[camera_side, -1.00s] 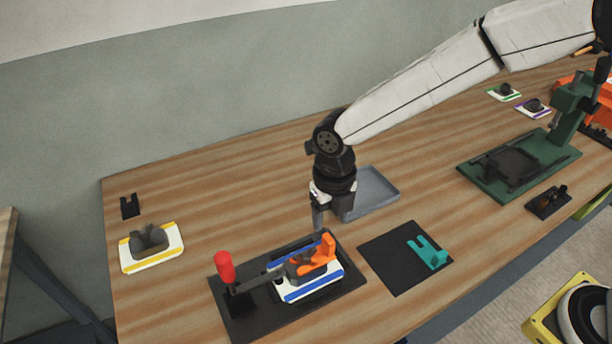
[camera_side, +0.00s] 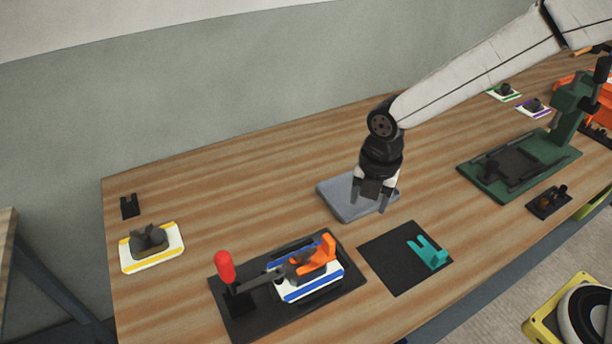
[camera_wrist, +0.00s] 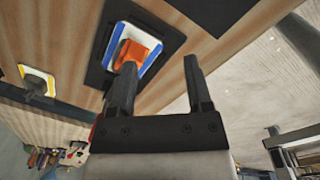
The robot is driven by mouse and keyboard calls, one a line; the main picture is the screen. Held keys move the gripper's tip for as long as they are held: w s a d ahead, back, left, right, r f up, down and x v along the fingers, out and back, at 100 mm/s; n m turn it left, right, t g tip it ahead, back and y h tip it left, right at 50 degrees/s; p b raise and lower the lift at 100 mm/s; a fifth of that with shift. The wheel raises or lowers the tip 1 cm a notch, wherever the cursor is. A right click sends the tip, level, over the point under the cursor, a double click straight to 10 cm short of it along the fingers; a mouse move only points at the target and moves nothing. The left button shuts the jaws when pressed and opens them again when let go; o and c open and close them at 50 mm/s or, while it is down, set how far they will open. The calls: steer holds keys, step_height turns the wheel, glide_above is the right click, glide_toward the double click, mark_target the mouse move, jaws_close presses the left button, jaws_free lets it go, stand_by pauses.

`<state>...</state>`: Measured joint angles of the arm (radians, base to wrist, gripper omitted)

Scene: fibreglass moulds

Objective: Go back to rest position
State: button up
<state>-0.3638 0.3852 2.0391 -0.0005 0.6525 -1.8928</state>
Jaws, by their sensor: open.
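My gripper (camera_side: 370,205) is open and empty, above the grey tray (camera_side: 335,203) in the side view. Its two fingers also show in the wrist view (camera_wrist: 160,75), spread apart with nothing between them. The blue-striped mould (camera_side: 308,284) sits on the black clamp fixture (camera_side: 235,318), with an orange piece (camera_side: 326,250) on it. The fixture's red-handled clamp (camera_side: 225,266) stands at its left end. In the wrist view the orange piece (camera_wrist: 132,53) on the blue-edged mould lies beyond the left finger, apart from it.
A black mat (camera_side: 385,265) with a teal forked piece (camera_side: 428,253) lies right of the fixture. A yellow-striped mould (camera_side: 152,250) and a small black forked piece (camera_side: 129,206) are at left. A green press (camera_side: 520,165) stands at right. The table's back middle is clear.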

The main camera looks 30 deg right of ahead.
steer(key=s+d+m+t, duration=0.1)
steer(key=s+d+m, duration=0.4)
steer(key=m, duration=0.8)
steer(key=s+d+m, duration=0.4)
steer(key=d+m, duration=0.5)
steer(key=m, duration=0.3)
steer(key=shift+s+d+r+m+t, duration=0.2)
steer(key=shift+s+r+m+t, duration=0.15)
steer(key=shift+m+t, duration=0.05)
